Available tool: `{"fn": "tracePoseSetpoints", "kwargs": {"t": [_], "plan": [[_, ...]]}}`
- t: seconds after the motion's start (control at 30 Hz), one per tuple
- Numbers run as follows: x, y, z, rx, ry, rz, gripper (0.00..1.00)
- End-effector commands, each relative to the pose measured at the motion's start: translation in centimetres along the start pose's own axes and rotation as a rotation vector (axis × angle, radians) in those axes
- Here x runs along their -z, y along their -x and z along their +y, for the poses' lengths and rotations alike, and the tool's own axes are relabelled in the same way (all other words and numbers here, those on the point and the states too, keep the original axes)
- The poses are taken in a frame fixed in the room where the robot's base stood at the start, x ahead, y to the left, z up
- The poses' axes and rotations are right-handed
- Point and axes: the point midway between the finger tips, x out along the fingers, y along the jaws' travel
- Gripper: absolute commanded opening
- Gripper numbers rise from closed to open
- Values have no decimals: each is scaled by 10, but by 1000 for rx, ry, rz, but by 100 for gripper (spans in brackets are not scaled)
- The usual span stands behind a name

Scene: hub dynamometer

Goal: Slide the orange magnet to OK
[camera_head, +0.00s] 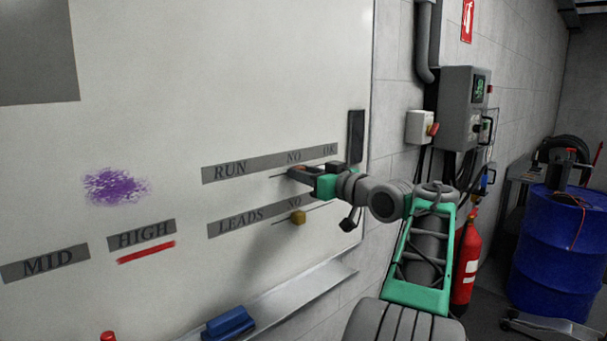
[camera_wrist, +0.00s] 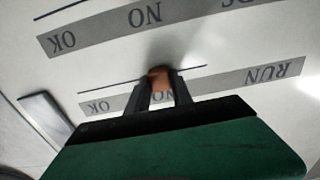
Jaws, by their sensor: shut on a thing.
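The orange magnet (camera_wrist: 160,74) sits on the whiteboard (camera_head: 180,60) between the two fingers of my gripper (camera_wrist: 160,90), which is shut on it. In the head view my gripper (camera_head: 296,174) reaches the board at the RUN row, just under the word NO, and mostly hides the magnet. The RUN strip (camera_head: 258,166) reads RUN, NO, OK from left to right. A thin dark line runs below it, and the magnet is on that line near NO. OK (camera_head: 329,152) is to the right of the magnet.
A yellow magnet (camera_head: 299,217) is on the line under the LEADS strip (camera_head: 238,225), just below my gripper. A tray with a blue eraser (camera_head: 229,323) runs along the board's bottom edge. A dark block (camera_head: 356,135) is at the board's right edge.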

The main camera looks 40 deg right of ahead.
Motion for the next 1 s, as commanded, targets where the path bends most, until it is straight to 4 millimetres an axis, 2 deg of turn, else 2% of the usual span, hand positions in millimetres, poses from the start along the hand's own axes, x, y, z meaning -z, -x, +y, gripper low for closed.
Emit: {"fn": "tracePoseSetpoints", "kwargs": {"t": [0.1,1.0], "plan": [[0,0,0,0,0,0,0],[0,0,0,0,0,-1,0]]}}
